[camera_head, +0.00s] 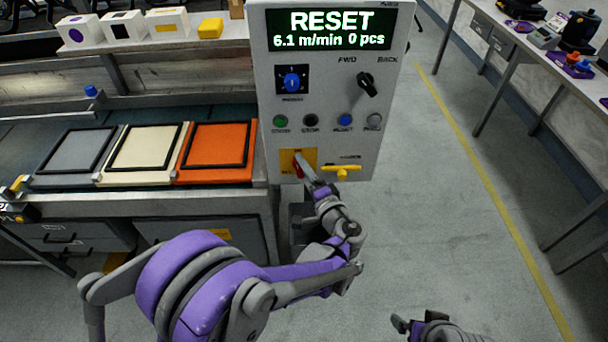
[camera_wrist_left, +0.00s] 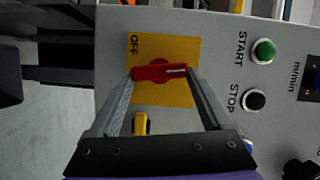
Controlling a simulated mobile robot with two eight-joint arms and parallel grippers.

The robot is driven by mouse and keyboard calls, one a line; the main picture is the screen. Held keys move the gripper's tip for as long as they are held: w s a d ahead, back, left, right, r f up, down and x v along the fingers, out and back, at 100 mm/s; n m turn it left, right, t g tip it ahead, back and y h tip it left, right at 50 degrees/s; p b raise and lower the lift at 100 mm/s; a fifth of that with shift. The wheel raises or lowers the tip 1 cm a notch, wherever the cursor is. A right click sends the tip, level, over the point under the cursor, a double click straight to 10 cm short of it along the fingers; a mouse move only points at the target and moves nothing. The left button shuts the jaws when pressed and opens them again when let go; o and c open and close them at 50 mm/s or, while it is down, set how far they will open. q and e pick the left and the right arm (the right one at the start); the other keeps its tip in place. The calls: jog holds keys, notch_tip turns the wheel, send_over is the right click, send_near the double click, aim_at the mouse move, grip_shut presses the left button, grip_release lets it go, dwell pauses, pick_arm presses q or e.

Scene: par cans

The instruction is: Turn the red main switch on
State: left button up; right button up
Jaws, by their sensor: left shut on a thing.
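The red main switch (camera_head: 297,169) is a rotary handle on a yellow plate (camera_head: 311,157) at the lower left of the grey control panel. In the left wrist view the red handle (camera_wrist_left: 160,72) lies across the picture, with a white line towards its right end. The word OFF shows at the plate's upper left there. My left gripper (camera_head: 302,165) is at the switch, its fingers (camera_wrist_left: 161,76) shut on the two ends of the handle. My right gripper (camera_head: 407,326) shows only partly at the bottom of the head view, away from the panel; its jaw opening is unclear.
The control panel (camera_head: 260,95) has a display reading RESET, a blue knob (camera_head: 292,80), a black selector (camera_head: 367,85) and several buttons. A yellow handle (camera_head: 342,172) sits right beside the switch. A conveyor with framed panels (camera_head: 215,150) is at left. Open floor lies right.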

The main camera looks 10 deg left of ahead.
pick_arm(q)
jog(key=shift+f+m+t+b, duration=0.15)
jog(key=shift+m+t+b, duration=0.15)
jog(key=shift+m+b, duration=0.4)
jog(key=shift+m, duration=0.3)
jog(key=o, duration=1.2)
jog(key=shift+y, duration=0.4)
jog(key=shift+c, duration=0.2)
jog(key=v, duration=1.1)
jog(key=shift+a, duration=0.15)
